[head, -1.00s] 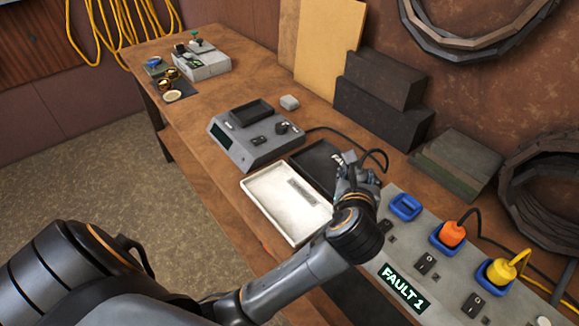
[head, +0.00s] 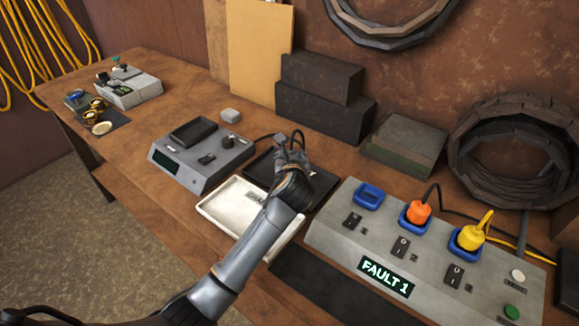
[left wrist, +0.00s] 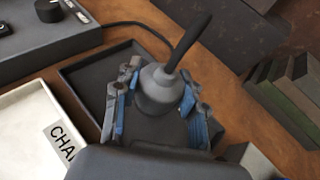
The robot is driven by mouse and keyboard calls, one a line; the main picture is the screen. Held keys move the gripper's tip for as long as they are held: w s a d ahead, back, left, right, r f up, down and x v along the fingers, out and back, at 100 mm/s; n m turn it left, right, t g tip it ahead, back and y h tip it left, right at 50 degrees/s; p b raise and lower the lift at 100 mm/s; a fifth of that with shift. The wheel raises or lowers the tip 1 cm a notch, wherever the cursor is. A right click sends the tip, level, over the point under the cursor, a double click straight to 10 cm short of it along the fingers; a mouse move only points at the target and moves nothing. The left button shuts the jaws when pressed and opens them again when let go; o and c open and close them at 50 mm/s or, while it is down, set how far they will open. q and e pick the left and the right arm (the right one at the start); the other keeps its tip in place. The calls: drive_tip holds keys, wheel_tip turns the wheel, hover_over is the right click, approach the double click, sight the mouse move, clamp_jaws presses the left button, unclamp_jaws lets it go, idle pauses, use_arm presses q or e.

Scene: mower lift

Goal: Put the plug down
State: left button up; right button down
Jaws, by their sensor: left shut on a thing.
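My left gripper (head: 292,155) is shut on a grey plug (left wrist: 160,86) with a thick dark cord rising from its top. In the left wrist view the plug sits upright between the fingers, which have blue pads. The gripper is over the right part of a black tray (left wrist: 84,73), which also shows in the head view (head: 262,168). The plug's lower end is hidden, so I cannot tell whether it touches the tray floor. My right gripper is not in view.
A white tray (head: 218,207) lies in front of the black one. At right, a grey socket panel (head: 330,225) reads FAULT 1, with an empty blue socket (head: 368,196), an orange plug (head: 419,211) and a yellow plug (head: 471,237). A grey meter (head: 185,172) stands left; dark blocks (head: 322,112) stand behind.

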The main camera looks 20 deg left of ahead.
use_arm(q)
drive_tip(key=shift+w+a+f, duration=0.2)
drive_tip(key=shift+w+f, duration=0.3)
drive_tip(key=shift+f, duration=0.1)
wheel_tip(320, 180, down, 4)
drive_tip(key=shift+w+a+r, duration=0.15)
drive_tip(key=shift+r, duration=0.05)
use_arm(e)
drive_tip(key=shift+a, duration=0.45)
use_arm(q)
drive_tip(key=shift+f, duration=0.1)
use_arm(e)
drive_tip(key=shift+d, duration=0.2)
use_arm(q)
drive_tip(key=o, duration=1.2)
